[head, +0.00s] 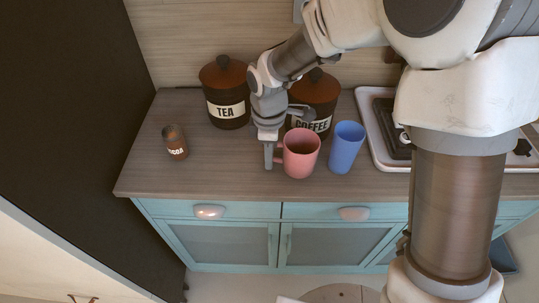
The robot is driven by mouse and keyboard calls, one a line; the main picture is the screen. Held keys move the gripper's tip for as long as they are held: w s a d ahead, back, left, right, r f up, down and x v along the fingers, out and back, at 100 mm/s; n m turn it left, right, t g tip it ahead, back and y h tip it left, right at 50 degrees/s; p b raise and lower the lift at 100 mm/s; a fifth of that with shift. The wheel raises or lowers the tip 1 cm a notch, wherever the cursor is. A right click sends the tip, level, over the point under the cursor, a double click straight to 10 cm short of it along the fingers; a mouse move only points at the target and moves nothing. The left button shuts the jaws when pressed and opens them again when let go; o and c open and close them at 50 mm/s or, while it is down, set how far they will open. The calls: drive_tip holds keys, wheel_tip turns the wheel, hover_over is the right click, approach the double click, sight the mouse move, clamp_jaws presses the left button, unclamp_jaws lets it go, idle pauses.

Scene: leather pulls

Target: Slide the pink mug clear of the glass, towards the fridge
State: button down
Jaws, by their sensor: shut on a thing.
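The pink mug (301,153) stands upright on the wooden counter (225,178), its handle towards the left. The blue glass (346,147) stands upright just to its right, with a narrow gap between them as seen from here. My gripper (269,157) points down at the mug's left side and is shut on the mug's handle. The arm partly hides the handle and the far finger. A tall dark panel, probably the fridge (70,130), stands beyond the counter's left end.
A TEA canister (227,112) and a partly hidden COFFEE canister (318,125) stand behind. A small cocoa tin (175,142) stands at the left. A hob (374,137) lies at the right. The counter between tin and gripper is clear.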

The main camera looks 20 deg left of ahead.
sight(196, 160)
drive_tip(key=shift+s+a+p, duration=0.25)
drive_tip(key=shift+s+a, duration=0.3)
drive_tip(key=shift+a, duration=2.55)
drive_tip(key=shift+s+a+p, duration=0.25)
drive_tip(key=shift+s+a, duration=0.25)
drive_tip(key=shift+a, duration=2.65)
drive_tip(key=shift+s+a+p, duration=0.25)
drive_tip(key=shift+s+a, duration=0.3)
drive_tip(key=shift+a, duration=2.55)
drive_tip(key=c, duration=0.8)
unclamp_jaws()
wheel_tip(196, 160, up, 18)
drive_tip(key=shift+f+p, duration=0.25)
drive_tip(key=shift+p, duration=0.9)
drive_tip(key=shift+d, duration=0.1)
